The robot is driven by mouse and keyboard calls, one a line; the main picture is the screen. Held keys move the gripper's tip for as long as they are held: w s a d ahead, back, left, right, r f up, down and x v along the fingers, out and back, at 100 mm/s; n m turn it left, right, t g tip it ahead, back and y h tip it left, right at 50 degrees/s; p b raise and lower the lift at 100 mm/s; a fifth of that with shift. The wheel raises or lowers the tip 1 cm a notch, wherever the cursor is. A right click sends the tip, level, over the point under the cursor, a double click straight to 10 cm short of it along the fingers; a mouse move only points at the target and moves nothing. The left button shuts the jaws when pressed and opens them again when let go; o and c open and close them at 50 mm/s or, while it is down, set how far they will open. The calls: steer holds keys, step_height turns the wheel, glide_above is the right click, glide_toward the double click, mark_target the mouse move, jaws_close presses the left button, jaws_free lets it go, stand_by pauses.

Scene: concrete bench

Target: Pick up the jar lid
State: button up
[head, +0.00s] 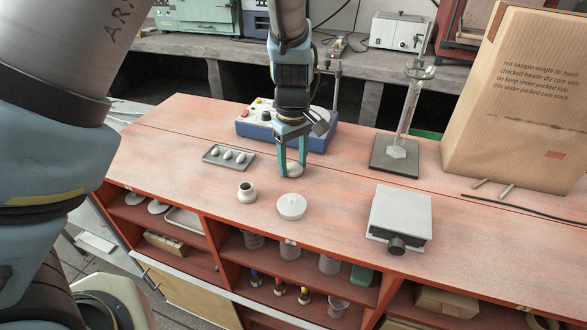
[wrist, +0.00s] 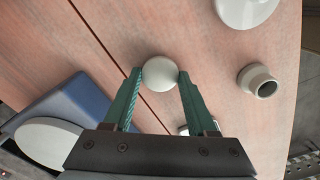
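The jar lid appears to be the small white rounded piece (head: 295,170) between the fingertips of my gripper (head: 293,168), low at the bench top. In the wrist view the lid (wrist: 160,73) fills the space between the two teal fingers of my gripper (wrist: 160,76); both fingertips meet its sides with no clear gap. I cannot tell whether it touches the bench or is slightly above it. A small open white jar (head: 247,192) stands to the left and nearer in the head view; the jar (wrist: 258,80) is on the right in the wrist view.
A grey tray (head: 229,158) with white pieces lies left. A blue-based device (head: 255,124) is close behind. A grey box (head: 400,214), a stand (head: 396,157) and a carton (head: 520,100) are right.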

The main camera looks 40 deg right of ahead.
steer(key=c, duration=0.8)
